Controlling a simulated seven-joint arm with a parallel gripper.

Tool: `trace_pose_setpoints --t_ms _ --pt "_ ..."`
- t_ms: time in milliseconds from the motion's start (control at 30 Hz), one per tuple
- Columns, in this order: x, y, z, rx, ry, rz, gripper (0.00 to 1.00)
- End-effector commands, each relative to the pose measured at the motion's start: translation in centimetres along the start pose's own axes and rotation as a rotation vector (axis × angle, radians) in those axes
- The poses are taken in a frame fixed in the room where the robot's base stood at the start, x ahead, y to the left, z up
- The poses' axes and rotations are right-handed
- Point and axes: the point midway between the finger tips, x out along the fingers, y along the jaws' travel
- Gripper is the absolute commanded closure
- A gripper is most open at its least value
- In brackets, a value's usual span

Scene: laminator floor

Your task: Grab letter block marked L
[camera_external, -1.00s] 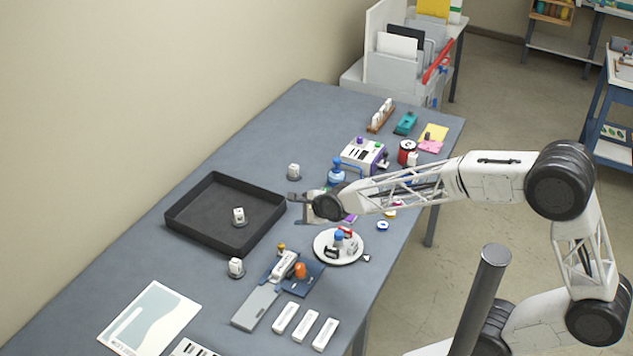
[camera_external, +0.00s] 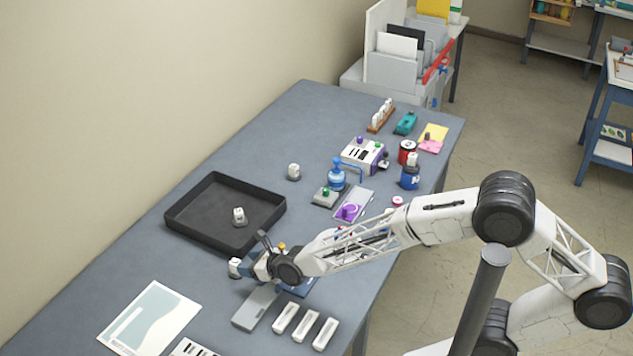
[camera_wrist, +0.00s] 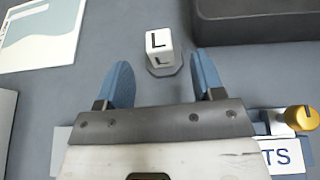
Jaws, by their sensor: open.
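The letter block marked L (camera_wrist: 159,42) is a small white cube with a black L. It sits on a small round grey base on the table, just ahead of my fingertips in the wrist view. In the external view the white block (camera_external: 235,266) stands in front of the black tray, right beside my gripper (camera_external: 258,250). My gripper, with two blue fingers, is open in the wrist view (camera_wrist: 160,78). The fingers lie to the left and right of the block's line, with nothing between them.
The black tray (camera_external: 180,223) holds another white block (camera_external: 239,215), and a third white block (camera_external: 293,171) stands beyond it. A printed sheet (camera_external: 150,318) lies at the near left. Several white holders (camera_external: 305,325) lie at the near right. An orange knob (camera_wrist: 299,118) is close to my right finger.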

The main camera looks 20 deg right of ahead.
Motion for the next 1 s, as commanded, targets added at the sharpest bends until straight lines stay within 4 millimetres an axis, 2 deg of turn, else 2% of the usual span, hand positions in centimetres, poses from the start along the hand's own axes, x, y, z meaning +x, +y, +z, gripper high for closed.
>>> trace_pose_setpoints --t_ms 267,700,1000 --pt "0.2 0.0 0.0 -0.001 0.001 0.000 0.38" --pt "2.5 0.0 -0.1 -0.002 0.002 0.000 0.38" --pt "2.6 0.0 0.0 -0.002 0.001 0.000 0.38"
